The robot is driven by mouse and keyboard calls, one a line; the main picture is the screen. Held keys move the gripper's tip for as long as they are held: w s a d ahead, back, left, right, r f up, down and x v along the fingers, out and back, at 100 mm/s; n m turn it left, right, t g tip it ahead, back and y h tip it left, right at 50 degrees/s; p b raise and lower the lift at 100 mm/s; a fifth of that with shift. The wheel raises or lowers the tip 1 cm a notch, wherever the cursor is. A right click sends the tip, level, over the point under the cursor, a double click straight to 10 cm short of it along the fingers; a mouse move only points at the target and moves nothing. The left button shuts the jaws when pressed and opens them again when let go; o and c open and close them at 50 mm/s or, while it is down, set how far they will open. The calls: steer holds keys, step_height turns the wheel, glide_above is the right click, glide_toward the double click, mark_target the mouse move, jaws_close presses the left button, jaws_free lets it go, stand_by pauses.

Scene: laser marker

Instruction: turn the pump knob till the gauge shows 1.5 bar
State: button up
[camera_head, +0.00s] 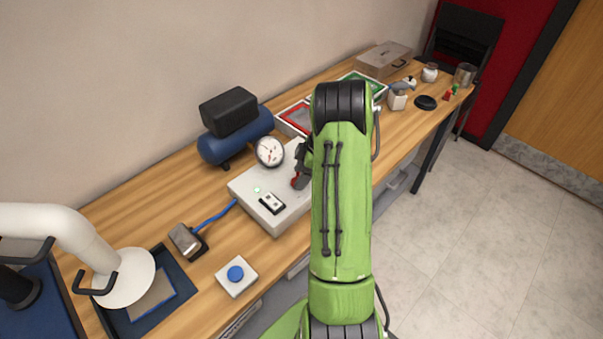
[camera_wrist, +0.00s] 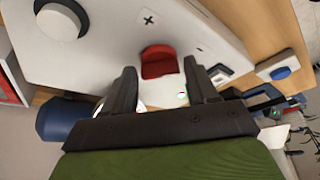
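The pump box (camera_head: 250,185) is a pale grey case on the bench. It carries a red knob (camera_head: 299,182), which also shows in the wrist view (camera_wrist: 159,62). The round white gauge (camera_head: 269,151) stands at the box's back edge; its needle is too small to read. My gripper (camera_head: 303,165) is down at the box, partly hidden by my arm. In the wrist view my gripper (camera_wrist: 160,68) is open, with one dark finger on each side of the red knob and a visible gap on both sides. A plus mark (camera_wrist: 149,20) is beside the knob.
A larger grey round knob (camera_wrist: 60,22) is on the panel. A blue compressor tank (camera_head: 235,136) stands behind the box. A blue button box (camera_head: 236,275) and a black-and-white switch (camera_head: 272,203) are nearer. Red (camera_head: 296,115) and green trays lie beyond.

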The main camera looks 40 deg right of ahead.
steer(key=c, duration=0.7)
steer(key=shift+m+b, duration=0.3)
